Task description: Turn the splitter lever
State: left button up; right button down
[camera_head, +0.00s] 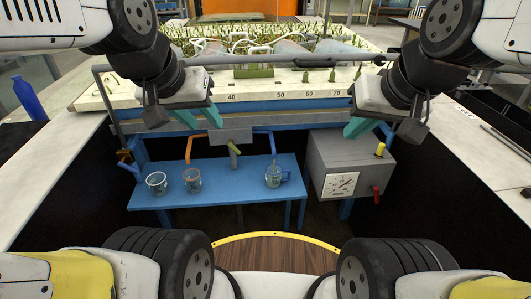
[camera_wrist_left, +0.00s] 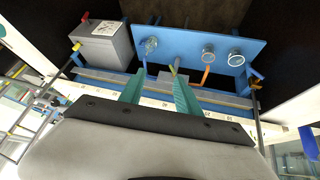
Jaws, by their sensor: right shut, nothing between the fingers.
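The splitter is a grey box (camera_head: 230,136) under the front of the flume, with an orange pipe on its left and a blue pipe on its right. A short grey-olive lever (camera_head: 234,149) slants at its front; the lever also shows in the left wrist view (camera_wrist_left: 175,66). My left gripper (camera_head: 201,118) is above and left of the lever in the head view. In the left wrist view its teal fingers (camera_wrist_left: 160,80) are apart and empty, with the lever beyond them. My right gripper (camera_head: 362,130) is shut and empty, above the grey dial box, far right of the lever.
A grey dial box (camera_head: 318,155) with yellow and red knobs stands right. The flume front with its number scale (camera_head: 270,96) runs across above.

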aim_at(235, 149)
pick_arm(q)
jog(key=w+a+f+t+y, duration=0.1)
jog(key=w+a+f, duration=0.2)
jog(key=w, duration=0.6)
jog(key=w+a+f+m+t, duration=0.1)
jog(key=w+a+f, duration=0.3)
jog(key=w, duration=0.5)
jog(key=w+a+f+y, duration=0.1)
jog(key=w+a+f, duration=0.2)
jog(key=w, duration=0.6)
jog(key=w+f+m+t+h, duration=0.1)
jog(key=w+f+h, duration=0.2)
jog(key=w+f, duration=0.55)
jog(key=s+d+f+t+h, duration=0.1)
jog(key=d+f+h, duration=0.15)
jog(key=f, duration=0.55)
jog(key=s+d+f+h, duration=0.1)
jog(key=f+h, duration=0.3)
jog(key=f, duration=0.4)
jog(key=x, duration=0.7)
jog(key=shift+w+f, duration=0.15)
jog(key=shift+f, duration=0.1)
grip_shut()
